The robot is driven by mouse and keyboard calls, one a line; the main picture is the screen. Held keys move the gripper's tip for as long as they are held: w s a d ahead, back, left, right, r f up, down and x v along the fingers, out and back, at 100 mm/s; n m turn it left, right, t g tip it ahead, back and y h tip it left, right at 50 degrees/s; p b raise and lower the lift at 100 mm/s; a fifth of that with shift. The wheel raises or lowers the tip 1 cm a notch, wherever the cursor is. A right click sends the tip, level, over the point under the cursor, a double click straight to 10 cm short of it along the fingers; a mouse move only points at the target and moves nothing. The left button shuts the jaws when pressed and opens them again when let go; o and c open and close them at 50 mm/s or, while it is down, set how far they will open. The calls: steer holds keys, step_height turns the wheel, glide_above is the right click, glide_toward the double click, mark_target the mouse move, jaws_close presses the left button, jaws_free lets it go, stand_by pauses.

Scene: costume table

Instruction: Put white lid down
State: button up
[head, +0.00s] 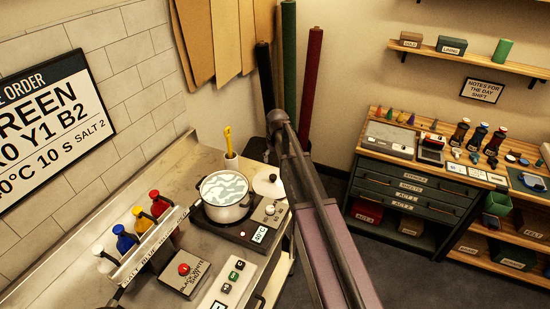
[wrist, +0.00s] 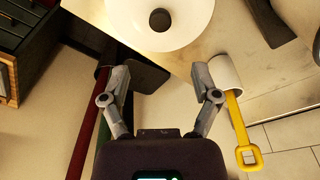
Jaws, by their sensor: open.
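The white lid (head: 262,188) with a dark knob lies on the counter, just right of the pot (head: 229,214), in the head view. The pot is uncovered and holds pale swirled liquid. The lid also shows at the top of the wrist view (wrist: 194,26), partly cut off by the frame, its knob facing the camera. My gripper (wrist: 160,72) is open and empty in the wrist view. Its two fingers are spread wide, and the lid and knob appear above the gap between them, apart from the fingers. I cannot make out the gripper in the head view.
A white cup (wrist: 225,72) with a yellow-handled tool (wrist: 239,125) stands close by my right finger. The pot sits on a hot plate (head: 258,228). Several colour bottles (head: 125,240) stand at the left. Rolled material (head: 311,80) leans behind. The counter edge is near the lid.

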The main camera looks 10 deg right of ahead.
stand_by(0.4)
steer(key=s+m+g, duration=0.1)
steer(key=s, duration=2.6)
steer(key=shift+s+m+g, duration=0.15)
steer(key=shift+m+g, duration=0.25)
steer(key=shift+f, duration=0.15)
step_height(320, 180, down, 4)
steer(key=b, duration=0.3)
steer(key=shift+r+b, duration=0.2)
steer(key=shift+b, duration=0.15)
